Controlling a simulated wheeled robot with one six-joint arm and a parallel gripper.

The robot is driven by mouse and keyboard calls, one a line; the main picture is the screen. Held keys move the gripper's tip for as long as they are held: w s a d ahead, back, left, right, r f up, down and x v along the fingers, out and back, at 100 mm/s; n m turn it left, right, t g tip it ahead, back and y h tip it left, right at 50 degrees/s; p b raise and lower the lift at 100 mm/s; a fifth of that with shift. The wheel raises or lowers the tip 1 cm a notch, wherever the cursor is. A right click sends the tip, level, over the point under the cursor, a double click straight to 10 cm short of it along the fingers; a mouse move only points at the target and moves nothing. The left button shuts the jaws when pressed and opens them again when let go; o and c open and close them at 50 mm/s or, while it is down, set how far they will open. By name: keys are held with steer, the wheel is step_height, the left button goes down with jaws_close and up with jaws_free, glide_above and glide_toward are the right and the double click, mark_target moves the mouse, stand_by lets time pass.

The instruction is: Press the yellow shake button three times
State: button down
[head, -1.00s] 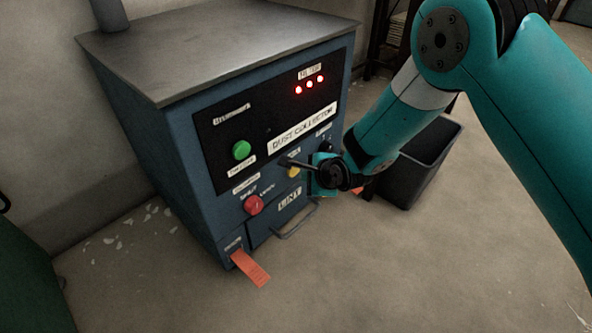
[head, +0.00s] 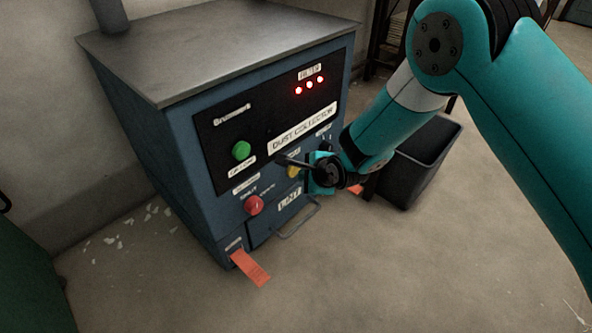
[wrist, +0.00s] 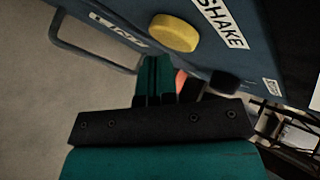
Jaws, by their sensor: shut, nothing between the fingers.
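In the wrist view the yellow button (wrist: 173,33) shows whole, beside a SHAKE label (wrist: 220,22). My gripper (head: 284,161) is shut and empty, close in front of the panel by the button. In the wrist view its shut fingers (wrist: 156,75) lie just below the button, and a gap seems to show between them. I cannot tell from the head view whether the fingertips touch the panel.
A green button (head: 241,150) and a red button (head: 253,205) sit left of the yellow one. Three red filter lights (head: 309,86) are lit. A drawer handle (head: 296,219) juts out below, an orange tag (head: 251,267) hangs at lower left, and a dark bin (head: 424,160) stands right.

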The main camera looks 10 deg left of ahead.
steer(key=shift+w+a, duration=0.5)
steer(key=shift+a, duration=0.1)
stand_by(1.0)
steer(key=shift+d, duration=0.1)
steer(key=shift+s+d+p, duration=0.5)
steer(key=shift+s+d, duration=0.25)
steer(key=shift+d, duration=0.1)
steer(key=shift+d, duration=0.1)
steer(key=s+d+p, duration=0.1)
steer(key=d, duration=0.1)
steer(key=s+d+p, duration=0.1)
steer(key=s, duration=0.1)
steer(key=shift+d, duration=0.4)
stand_by(2.1)
